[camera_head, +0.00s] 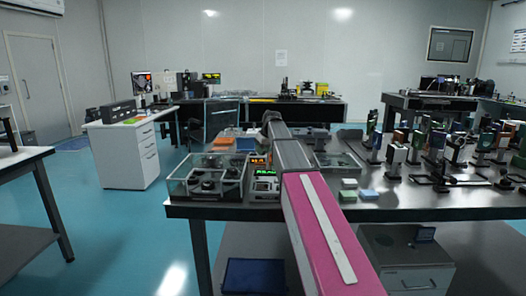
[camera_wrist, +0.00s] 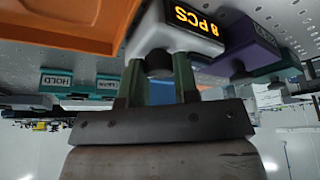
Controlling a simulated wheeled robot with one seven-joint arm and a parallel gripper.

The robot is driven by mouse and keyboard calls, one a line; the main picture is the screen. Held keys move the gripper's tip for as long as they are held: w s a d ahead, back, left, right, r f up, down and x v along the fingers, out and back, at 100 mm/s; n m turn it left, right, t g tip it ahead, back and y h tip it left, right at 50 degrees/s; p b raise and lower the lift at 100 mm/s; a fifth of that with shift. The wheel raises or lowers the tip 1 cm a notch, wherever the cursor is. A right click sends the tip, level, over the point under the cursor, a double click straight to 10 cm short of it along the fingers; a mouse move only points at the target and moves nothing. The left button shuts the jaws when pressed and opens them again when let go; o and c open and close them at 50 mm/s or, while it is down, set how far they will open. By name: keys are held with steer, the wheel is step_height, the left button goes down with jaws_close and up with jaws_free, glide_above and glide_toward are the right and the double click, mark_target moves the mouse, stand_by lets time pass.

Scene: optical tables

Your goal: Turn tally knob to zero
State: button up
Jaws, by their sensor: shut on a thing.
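In the wrist view, which looks upside down, a light grey tally box (camera_wrist: 180,38) carries a dark panel with an orange display (camera_wrist: 199,20) reading "8 PCS". A dark round knob (camera_wrist: 159,63) sticks out of the box below the display in the picture. My gripper (camera_wrist: 159,70) is shut on this knob, with one greenish finger on each side. The knob's pointer or marks cannot be made out. In the head view the small orange display (camera_head: 259,160) shows on the table just left of my pink arm, which hides my gripper.
An orange tray (camera_wrist: 65,22) lies close beside the tally box. Teal blocks, one labelled HOLD (camera_wrist: 56,80), and a purple block (camera_wrist: 262,58) stand nearby. In the head view a glass-walled case (camera_head: 207,176) stands left of my arm, and optical mounts (camera_head: 455,150) crowd the right.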

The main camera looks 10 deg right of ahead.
steer(key=m+h, duration=0.1)
steer(key=m, duration=0.2)
steer(key=m+h, duration=0.1)
steer(key=m, duration=0.1)
steer(key=shift+m+t, duration=0.3)
steer(key=shift+m, duration=0.1)
steer(key=shift+m+h, duration=1)
steer(key=shift+m, duration=1.2)
